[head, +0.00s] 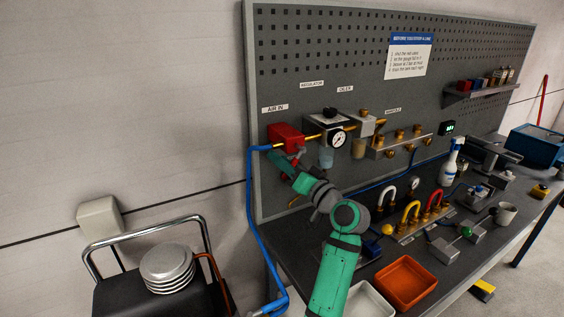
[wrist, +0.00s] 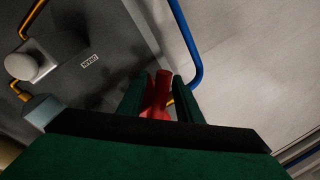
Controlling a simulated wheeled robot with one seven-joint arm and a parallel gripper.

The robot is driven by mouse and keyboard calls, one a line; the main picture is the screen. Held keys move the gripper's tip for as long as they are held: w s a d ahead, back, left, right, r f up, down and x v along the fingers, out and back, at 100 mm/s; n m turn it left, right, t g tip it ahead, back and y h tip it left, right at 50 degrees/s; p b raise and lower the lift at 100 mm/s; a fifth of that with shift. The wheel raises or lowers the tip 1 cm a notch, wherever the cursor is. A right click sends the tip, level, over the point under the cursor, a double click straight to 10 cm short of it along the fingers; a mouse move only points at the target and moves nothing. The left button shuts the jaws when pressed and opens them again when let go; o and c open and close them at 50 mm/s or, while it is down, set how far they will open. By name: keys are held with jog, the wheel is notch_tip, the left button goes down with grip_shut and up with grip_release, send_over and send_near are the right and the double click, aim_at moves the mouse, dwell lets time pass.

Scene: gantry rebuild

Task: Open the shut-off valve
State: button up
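The shut-off valve shows in the head view as a red block (head: 286,134) on the pegboard under the AIR IN label, where the blue hose meets it. My green gripper (head: 275,158) is just below it, and hides part of the view there. In the wrist view a red lever-like part (wrist: 161,90) stands between the two green fingertips of my gripper (wrist: 160,92). A narrow gap shows beside the red part, so the fingers look open around it. Its lower end is hidden by my gripper.
The regulator gauge (head: 339,139) and brass fittings lie right of the valve. The blue hose (head: 252,205) hangs to its left. Below, the bench holds an orange tray (head: 405,284) and a spray bottle (head: 451,161). A black cart (head: 135,296) with stacked discs stands at left.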

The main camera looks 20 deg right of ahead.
jog(key=v, duration=1)
jog(key=shift+s, duration=0.4)
jog(key=shift+c, duration=0.4)
jog(key=shift+d, duration=0.1)
jog(key=c, duration=0.5)
jog(key=shift+s+d+f+m, duration=0.1)
jog(key=shift+m, duration=0.3)
grip_shut()
jog(key=s+d+f+m+h, duration=0.1)
jog(key=s+d+f+m, duration=0.15)
jog(key=m, duration=0.65)
jog(key=s+d+f+m+h, duration=0.15)
jog(key=s+m, duration=0.25)
jog(key=m, duration=0.5)
jog(key=w+a+r, duration=0.3)
jog(key=w+a, duration=0.1)
jog(key=w, duration=0.6)
jog(key=shift+w+m, duration=0.15)
jog(key=shift+m, duration=0.25)
